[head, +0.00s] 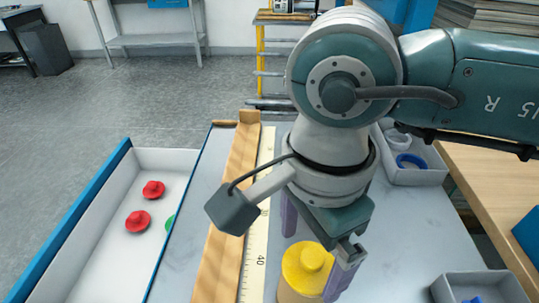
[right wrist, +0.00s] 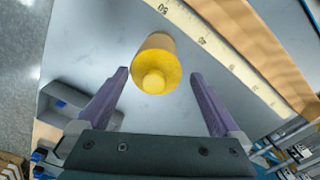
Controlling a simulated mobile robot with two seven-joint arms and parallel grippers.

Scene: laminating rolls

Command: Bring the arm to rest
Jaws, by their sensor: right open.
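My right gripper (head: 315,247) is open, with purple fingers, above the grey table. A roll with a yellow knobbed cap (head: 306,266) and a tan body stands upright by the fingers. In the right wrist view the yellow cap (right wrist: 153,78) shows in the gap between the right gripper's fingertips (right wrist: 159,75), with room on both sides. I cannot tell whether the tips reach down past its cap. The roll's lower end is out of the head view. My left gripper is not in view.
A wooden rail (head: 228,212) and a ruler strip (head: 255,255) run along the table, left of the roll. A white tray (head: 98,237) at left holds red knobbed pieces (head: 139,221) and a partly hidden green one (head: 169,223). Grey bins (head: 419,177) (head: 505,287) stand at right.

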